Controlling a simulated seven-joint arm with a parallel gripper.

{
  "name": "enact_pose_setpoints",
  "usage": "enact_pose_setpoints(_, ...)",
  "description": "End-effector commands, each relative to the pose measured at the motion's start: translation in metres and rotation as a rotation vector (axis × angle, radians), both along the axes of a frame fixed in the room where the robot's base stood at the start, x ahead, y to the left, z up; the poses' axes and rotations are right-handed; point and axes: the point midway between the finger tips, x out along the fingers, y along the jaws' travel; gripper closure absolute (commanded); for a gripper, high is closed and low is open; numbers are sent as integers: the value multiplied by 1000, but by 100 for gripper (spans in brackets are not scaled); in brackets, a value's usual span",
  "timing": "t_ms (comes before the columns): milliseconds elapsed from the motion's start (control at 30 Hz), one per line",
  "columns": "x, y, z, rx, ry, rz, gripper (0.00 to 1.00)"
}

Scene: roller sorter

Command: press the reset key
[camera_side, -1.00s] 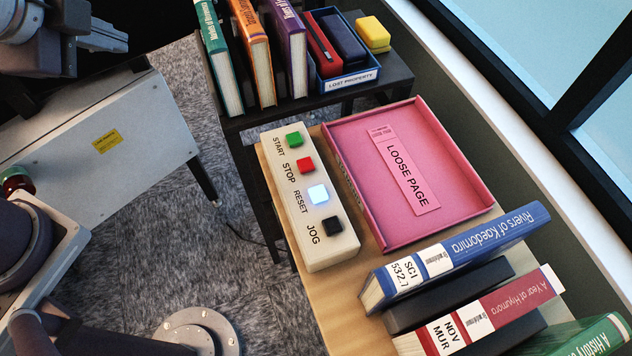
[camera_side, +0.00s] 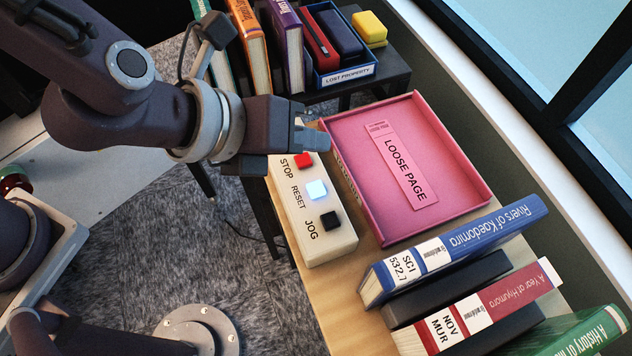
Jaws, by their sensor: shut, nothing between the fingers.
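The reset key (camera_side: 316,190) is a lit, pale blue-white square on the cream key box (camera_side: 330,245), with the label RESET beside it. On the same box are the red STOP key (camera_side: 303,161) and the black JOG key (camera_side: 330,220). My gripper (camera_side: 312,136) is shut and empty. It is over the far end of the box, in front of the START key, which is hidden. In the picture the fingertips are above the STOP key and apart from the reset key. I cannot tell their exact height over the box.
A pink LOOSE PAGE tray (camera_side: 462,212) stands right of the key box. Books, including a blue one (camera_side: 455,250), lie at the front right. A blue lost property bin (camera_side: 350,77) and upright books (camera_side: 288,50) stand at the back.

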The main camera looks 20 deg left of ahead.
Motion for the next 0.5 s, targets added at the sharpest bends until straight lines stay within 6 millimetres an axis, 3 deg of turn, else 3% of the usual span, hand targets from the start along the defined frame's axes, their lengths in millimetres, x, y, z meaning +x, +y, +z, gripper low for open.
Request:
enact_pose_setpoints(233, 0, 2, -10, 6, 3, 4, 100)
enact_pose_setpoints(500, 0, 2, -49, 8, 2, 4, 100)
